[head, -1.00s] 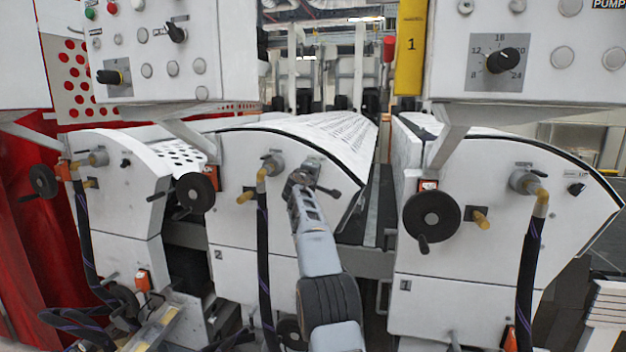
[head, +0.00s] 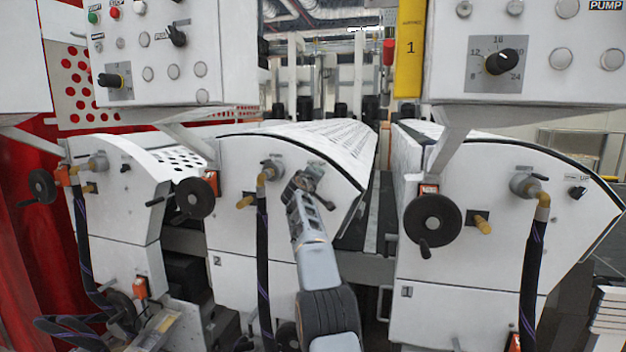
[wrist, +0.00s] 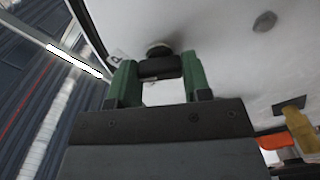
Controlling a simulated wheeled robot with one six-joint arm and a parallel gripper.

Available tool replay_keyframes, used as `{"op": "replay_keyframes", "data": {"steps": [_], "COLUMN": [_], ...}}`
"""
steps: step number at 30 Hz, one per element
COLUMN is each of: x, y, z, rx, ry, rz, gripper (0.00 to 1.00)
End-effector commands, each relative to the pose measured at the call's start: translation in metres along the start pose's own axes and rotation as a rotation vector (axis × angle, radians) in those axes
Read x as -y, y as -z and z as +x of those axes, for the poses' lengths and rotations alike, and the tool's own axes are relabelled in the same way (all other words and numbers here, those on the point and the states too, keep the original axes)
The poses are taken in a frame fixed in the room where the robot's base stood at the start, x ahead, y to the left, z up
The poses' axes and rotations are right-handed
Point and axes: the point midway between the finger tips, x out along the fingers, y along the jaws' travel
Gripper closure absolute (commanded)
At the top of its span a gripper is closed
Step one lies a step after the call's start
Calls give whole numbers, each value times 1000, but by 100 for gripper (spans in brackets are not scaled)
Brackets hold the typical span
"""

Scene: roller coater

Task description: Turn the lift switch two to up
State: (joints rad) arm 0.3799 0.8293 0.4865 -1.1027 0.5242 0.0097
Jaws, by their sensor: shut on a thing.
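Lift switch two is a small dark knob (wrist: 160,66) on the white side panel of the middle machine unit (head: 232,235), which is marked 2. In the wrist view the knob sits between the green fingertips of my gripper (wrist: 158,72), which is shut on it. In the head view my gripper (head: 312,176) is at the upper right of that panel and hides the switch. I cannot read the switch's position or most of its label.
A black handwheel (head: 194,198) and a hose (head: 264,265) are left of my arm. Unit 1 (head: 470,260) stands to the right with its own handwheel (head: 432,220) and lift switch (head: 577,192). Control boxes (head: 165,70) hang above.

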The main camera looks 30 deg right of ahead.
Motion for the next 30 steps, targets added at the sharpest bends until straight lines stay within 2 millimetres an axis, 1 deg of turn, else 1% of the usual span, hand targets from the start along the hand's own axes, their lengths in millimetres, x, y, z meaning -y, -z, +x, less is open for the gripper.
{"op": "replay_keyframes", "data": {"steps": [4,5,12,19,23,26,30], "x": [-1,-1,0,0,2,4,6], "y": [0,0,0,1,0,-1,-3], "z": [0,0,0,0,-4,-13,-32], "rx": [0,0,-1,-1,-2,-3,-3], "ry": [-2,-2,0,0,0,0,-1], "rz": [3,3,2,1,1,1,2], "gripper": [79,53,30,30,30,30,30]}}
